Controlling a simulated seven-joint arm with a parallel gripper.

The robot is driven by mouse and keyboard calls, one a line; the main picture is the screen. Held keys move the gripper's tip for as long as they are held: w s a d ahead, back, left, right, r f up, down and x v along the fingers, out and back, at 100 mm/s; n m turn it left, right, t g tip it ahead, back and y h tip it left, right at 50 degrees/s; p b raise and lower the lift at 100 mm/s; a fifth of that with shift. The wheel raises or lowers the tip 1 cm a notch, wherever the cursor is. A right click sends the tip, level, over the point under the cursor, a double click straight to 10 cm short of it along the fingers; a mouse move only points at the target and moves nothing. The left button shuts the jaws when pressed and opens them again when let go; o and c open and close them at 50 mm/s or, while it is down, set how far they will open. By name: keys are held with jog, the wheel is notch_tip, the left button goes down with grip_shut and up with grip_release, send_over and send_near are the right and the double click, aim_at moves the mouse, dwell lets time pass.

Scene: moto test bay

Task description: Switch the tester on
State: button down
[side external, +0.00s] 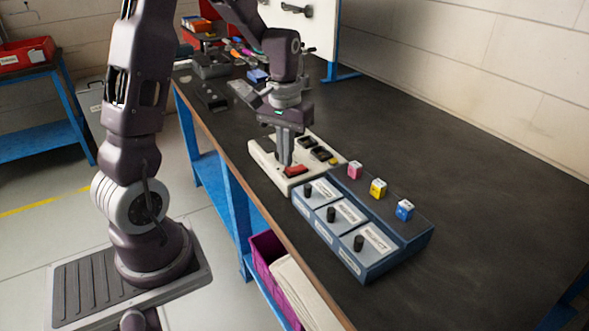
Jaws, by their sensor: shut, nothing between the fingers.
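A cream-coloured box (262,161), which looks like the tester, lies on the dark bench top. It has a red switch (296,171) near its front edge, dark square parts (307,142) and a small yellow part (333,161). My gripper (286,165) points down over the box, shut and empty, with its tips at the left end of the red switch. I cannot tell whether the tips touch the switch or which way it is set. The gripper hides part of the box.
A blue box (380,262) with labelled panels and black knobs stands in front of the cream box. Pink (355,170), yellow (378,188) and blue (404,209) blocks are along its back part. Tools and bins clutter the far bench end. The bench's right side is clear.

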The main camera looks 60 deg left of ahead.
aim_at(286, 176)
jog(key=shift+f, duration=0.5)
jog(key=shift+f, duration=0.55)
jog(key=shift+r, duration=0.1)
notch_tip(286, 176, up, 7)
dwell(0.6)
